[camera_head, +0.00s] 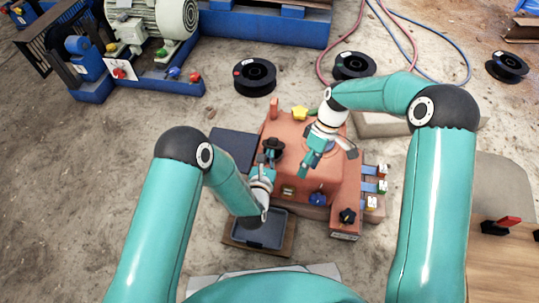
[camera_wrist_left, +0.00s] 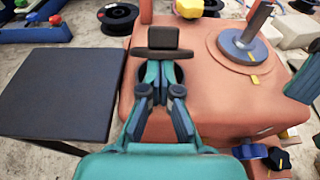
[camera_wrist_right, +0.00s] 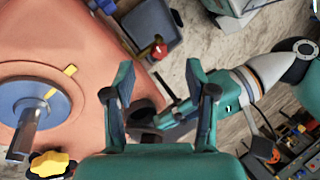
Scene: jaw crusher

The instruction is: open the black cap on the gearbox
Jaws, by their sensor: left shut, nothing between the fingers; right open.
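The orange gearbox (camera_head: 330,143) stands in the middle of the head view. The black cap (camera_head: 273,145) is at its left side and shows as a hat-like shape in the left wrist view (camera_wrist_left: 163,40). My left gripper (camera_head: 269,162) is shut and empty, its fingertips (camera_wrist_left: 160,64) right at the cap; I cannot tell whether they touch it. A dark round part shows partly behind these fingers. My right gripper (camera_head: 306,168) is open and empty above the gearbox. In the right wrist view its fingers (camera_wrist_right: 162,85) stand apart, with my left gripper beyond them.
A grey disc with a metal shaft (camera_wrist_left: 240,45) is on the gearbox top. A yellow knob (camera_head: 300,113) is at its far side and a blue knob (camera_head: 318,199) at its near side. A dark plate (camera_head: 233,148) lies left, and a tray (camera_head: 235,234) in front.

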